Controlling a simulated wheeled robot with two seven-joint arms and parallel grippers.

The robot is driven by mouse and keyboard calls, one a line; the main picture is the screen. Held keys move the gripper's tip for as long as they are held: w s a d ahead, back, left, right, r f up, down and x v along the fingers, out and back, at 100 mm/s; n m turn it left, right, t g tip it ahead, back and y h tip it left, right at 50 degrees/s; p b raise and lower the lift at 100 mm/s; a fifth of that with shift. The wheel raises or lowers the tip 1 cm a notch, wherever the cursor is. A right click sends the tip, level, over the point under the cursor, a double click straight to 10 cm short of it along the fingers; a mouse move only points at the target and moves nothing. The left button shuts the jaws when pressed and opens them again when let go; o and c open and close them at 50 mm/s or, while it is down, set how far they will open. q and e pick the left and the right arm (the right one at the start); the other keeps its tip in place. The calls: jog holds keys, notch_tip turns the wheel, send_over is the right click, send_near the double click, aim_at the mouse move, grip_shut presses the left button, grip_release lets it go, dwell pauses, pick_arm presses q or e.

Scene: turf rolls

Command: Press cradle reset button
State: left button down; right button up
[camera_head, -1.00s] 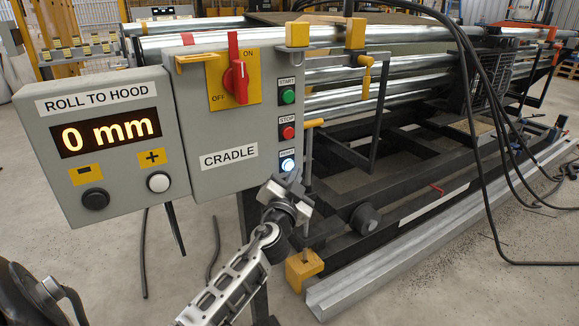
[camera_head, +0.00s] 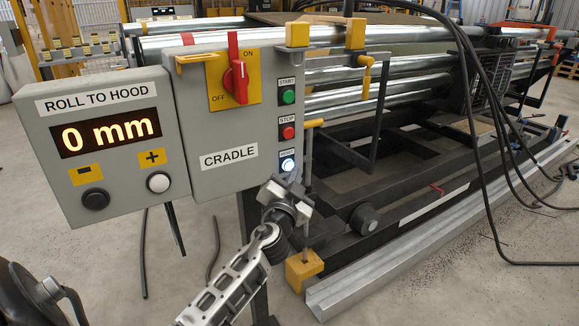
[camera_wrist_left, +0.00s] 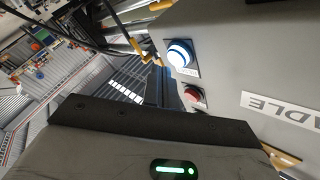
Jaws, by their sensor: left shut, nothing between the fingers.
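The cradle reset button (camera_head: 287,164) glows white-blue at the bottom of the button column on the grey CRADLE control box (camera_head: 222,130). It also shows lit in the left wrist view (camera_wrist_left: 180,54), with its label partly readable. My left gripper (camera_head: 291,188) is shut and empty, just below the reset button in the head view. In the wrist view the gripper's body fills the lower part and its fingertips are hidden. A gap seems to lie between gripper and button; the exact distance cannot be told. My right gripper is not in view.
Above reset are the red stop button (camera_head: 288,132) and green start button (camera_head: 288,96). A red rotary switch (camera_head: 237,78) sits on a yellow plate. The ROLL TO HOOD box (camera_head: 104,145) reads 0 mm. Black cables (camera_head: 480,130) hang at right before the metal rollers.

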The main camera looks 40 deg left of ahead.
pick_arm(q)
jog(key=shift+a, duration=0.15)
dwell(0.5)
jog(key=shift+w+a, duration=0.15)
jog(key=shift+a, duration=0.15)
jog(key=shift+w+a, duration=0.15)
jog(key=shift+a, duration=0.25)
dwell(0.8)
jog(key=shift+d, duration=0.1)
jog(key=shift+s+d+b, duration=0.3)
jog(key=shift+d, duration=0.4)
jog(key=shift+d, duration=0.1)
jog(key=d, duration=0.1)
jog(key=s+d, duration=0.1)
jog(key=d, duration=0.1)
jog(key=s+d, duration=0.1)
jog(key=shift+d, duration=0.25)
dwell(0.7)
